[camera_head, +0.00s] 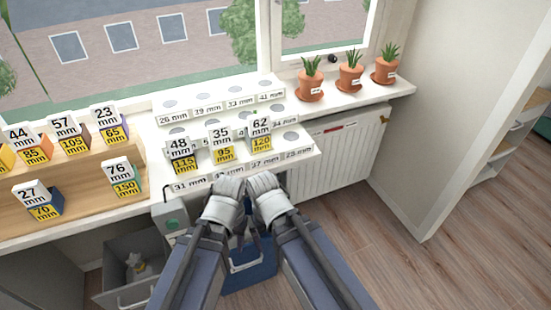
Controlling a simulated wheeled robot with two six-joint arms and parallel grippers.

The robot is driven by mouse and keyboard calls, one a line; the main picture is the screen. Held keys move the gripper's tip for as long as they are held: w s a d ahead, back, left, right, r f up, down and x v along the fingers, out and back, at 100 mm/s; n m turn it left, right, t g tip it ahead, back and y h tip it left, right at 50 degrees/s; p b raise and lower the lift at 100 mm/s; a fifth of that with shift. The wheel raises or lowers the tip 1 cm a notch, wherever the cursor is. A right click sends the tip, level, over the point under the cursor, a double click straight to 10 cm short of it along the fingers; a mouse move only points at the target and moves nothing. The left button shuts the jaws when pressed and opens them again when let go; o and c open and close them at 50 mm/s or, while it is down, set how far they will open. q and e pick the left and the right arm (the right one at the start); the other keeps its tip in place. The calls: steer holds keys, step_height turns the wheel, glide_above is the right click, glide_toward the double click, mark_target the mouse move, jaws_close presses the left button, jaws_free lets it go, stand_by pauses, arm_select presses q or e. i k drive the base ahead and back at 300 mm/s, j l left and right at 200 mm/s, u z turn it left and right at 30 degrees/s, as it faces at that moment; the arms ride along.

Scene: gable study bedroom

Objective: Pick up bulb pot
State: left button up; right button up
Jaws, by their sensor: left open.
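Three terracotta pots with green shoots and small white labels stand upright in a row on the windowsill: a left pot (311,86), a middle pot (350,78) and a right pot (385,72). Their label text is too small to read. My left gripper (230,184) is open at the front edge of the white stepped rack, well to the left of and nearer than the pots. My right gripper (262,182) is close beside it. Its fingers are too small and foreshortened to tell their opening. Neither gripper touches a pot.
The white stepped rack (303,151) holds several number-labelled blocks and has round recesses. A wooden stand (90,190) with more labelled blocks is on the left. A radiator (345,150) is below the sill. A blue bin (250,278) stands under my arms. The floor at right is clear.

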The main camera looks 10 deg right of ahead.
mark_target(44, 203)
steer(key=k+u, duration=0.15)
steer(key=u, duration=1.35)
